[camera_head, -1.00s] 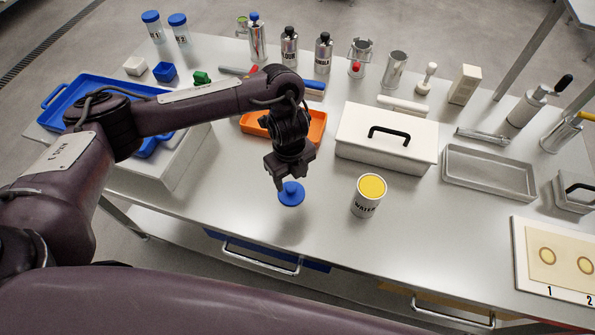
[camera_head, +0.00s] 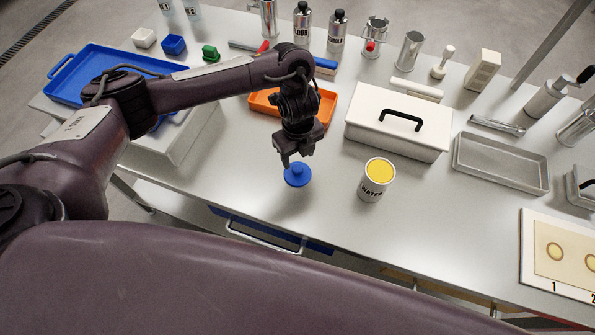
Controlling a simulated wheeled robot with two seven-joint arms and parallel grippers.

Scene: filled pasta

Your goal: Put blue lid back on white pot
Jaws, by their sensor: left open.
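The blue lid (camera_head: 298,176), a round disc with a knob, is at the front of the grey table. The white pot (camera_head: 375,188), marked WATER, stands upright to its right. Its top is uncovered and shows a yellow surface. My left gripper (camera_head: 291,164) is open and points down just above the lid, with its fingertips close to the knob. I cannot tell whether they touch it. The gripper hides part of the lid's far side. My right gripper is not in view.
An orange tray (camera_head: 326,108) lies behind the gripper. A white box with a black handle (camera_head: 385,133) stands behind the pot. A grey tray (camera_head: 497,187) and a numbered board (camera_head: 533,278) are at right. The table between lid and pot is clear.

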